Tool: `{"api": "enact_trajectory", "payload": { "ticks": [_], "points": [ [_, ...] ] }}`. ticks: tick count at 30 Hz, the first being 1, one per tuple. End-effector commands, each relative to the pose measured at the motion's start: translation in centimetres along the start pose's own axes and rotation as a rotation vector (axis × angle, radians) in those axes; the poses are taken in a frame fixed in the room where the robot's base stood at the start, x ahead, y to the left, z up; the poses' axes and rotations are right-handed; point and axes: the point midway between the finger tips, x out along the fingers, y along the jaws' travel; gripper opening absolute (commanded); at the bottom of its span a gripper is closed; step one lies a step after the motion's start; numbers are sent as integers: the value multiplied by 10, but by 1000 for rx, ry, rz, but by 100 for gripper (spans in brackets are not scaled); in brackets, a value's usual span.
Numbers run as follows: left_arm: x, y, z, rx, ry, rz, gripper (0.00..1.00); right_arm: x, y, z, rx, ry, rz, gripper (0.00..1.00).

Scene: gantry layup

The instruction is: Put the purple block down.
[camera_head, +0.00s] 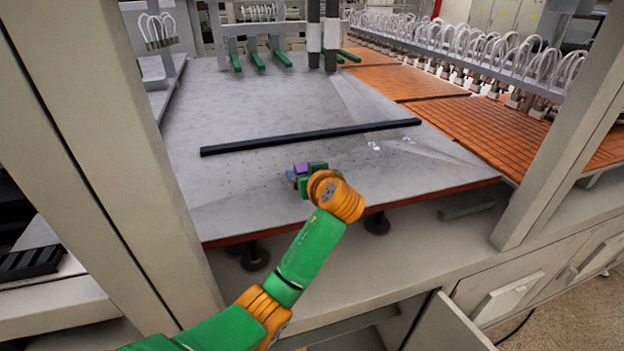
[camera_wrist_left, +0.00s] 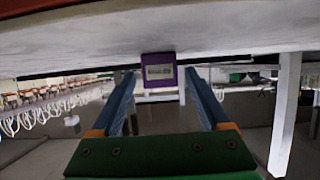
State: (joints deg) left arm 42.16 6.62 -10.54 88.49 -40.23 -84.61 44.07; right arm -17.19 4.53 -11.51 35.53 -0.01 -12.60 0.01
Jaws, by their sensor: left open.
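The purple block (camera_head: 301,168) rests on the grey table (camera_head: 250,110), near its front edge. In the left wrist view, which is upside down, the purple block (camera_wrist_left: 159,71) shows a pale label and sits against the table surface. My left gripper (camera_head: 299,180) is open at the block. In the wrist view its blue fingers stand on either side of the block, with a gap at each side. In the head view my wrist hides most of the gripper. My right gripper is not in view.
A long black bar (camera_head: 310,136) lies across the table behind the block. Orange slatted panels (camera_head: 490,125) lie to the right. Grey gantry posts stand at the left (camera_head: 110,150) and right (camera_head: 560,120). Bare table lies left of the block.

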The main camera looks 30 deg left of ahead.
Motion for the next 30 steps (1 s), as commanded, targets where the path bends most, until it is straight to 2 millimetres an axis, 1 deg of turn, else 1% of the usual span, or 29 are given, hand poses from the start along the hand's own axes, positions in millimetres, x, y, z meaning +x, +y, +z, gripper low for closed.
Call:
{"api": "enact_trajectory", "payload": {
  "ticks": [1, 6, 9, 12, 16, 30],
  "points": [
    [-10, 1, 4, -6, -1, 5, 79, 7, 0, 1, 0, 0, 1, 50],
    [-54, 2, 4, -6, 0, 6, 79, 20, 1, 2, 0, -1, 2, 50],
    [-76, 1, 3, -5, -1, 4, 79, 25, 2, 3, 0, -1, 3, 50],
    [-90, 0, 2, -3, -1, 1, 79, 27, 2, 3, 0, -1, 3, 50],
    [-97, 0, 1, -2, -2, 0, 79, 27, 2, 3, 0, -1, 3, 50],
    [-97, 0, 1, -1, -2, -1, 79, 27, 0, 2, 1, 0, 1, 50]
  ]
}}
